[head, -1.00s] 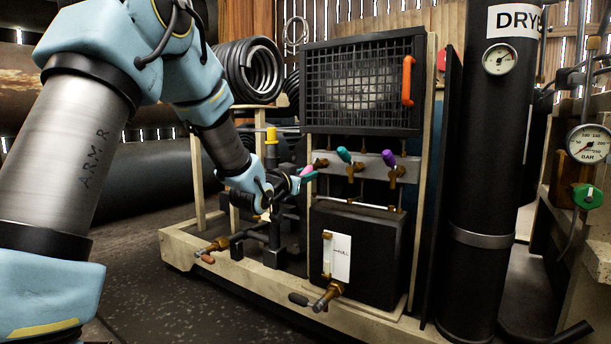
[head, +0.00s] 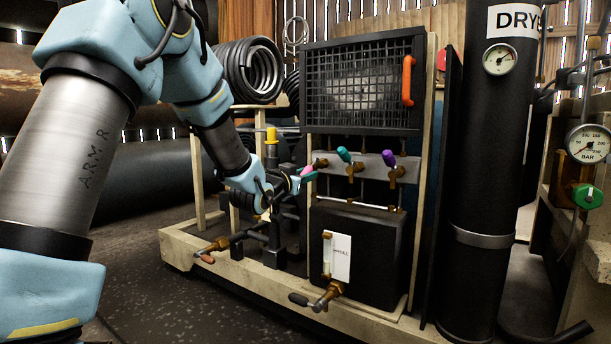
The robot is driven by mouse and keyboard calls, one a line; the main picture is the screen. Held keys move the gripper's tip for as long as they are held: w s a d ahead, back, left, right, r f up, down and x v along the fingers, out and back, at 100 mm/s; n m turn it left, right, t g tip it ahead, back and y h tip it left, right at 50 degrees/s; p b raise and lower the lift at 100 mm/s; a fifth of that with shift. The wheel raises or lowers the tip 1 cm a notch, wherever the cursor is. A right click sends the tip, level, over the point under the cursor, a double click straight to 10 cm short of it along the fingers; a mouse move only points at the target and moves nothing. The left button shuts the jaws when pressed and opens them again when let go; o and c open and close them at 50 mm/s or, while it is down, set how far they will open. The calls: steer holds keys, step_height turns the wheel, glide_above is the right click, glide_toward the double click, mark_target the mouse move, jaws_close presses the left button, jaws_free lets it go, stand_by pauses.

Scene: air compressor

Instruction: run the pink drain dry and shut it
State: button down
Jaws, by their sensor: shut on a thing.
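The pink drain lever (head: 307,171) is the leftmost of a row of three coloured valve levers under the caged unit. My gripper (head: 303,180) is shut on the pink lever, coming in from the left; its fingers hide part of the handle. A brass valve body (head: 320,163) shows just right of the pink handle. I cannot tell from here whether the valve is open or shut, and no flow from it is visible. A black box with a sight tube and white label (head: 340,258) stands below the levers.
A teal lever (head: 344,154) and a purple lever (head: 388,158) are close to the right. A yellow-topped fitting (head: 271,134) stands behind my wrist. Brass taps (head: 325,297) stick out low in front. A tall black dryer column (head: 490,180) stands at right.

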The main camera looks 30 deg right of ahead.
mark_target(307, 167)
steer(key=shift+r, duration=0.1)
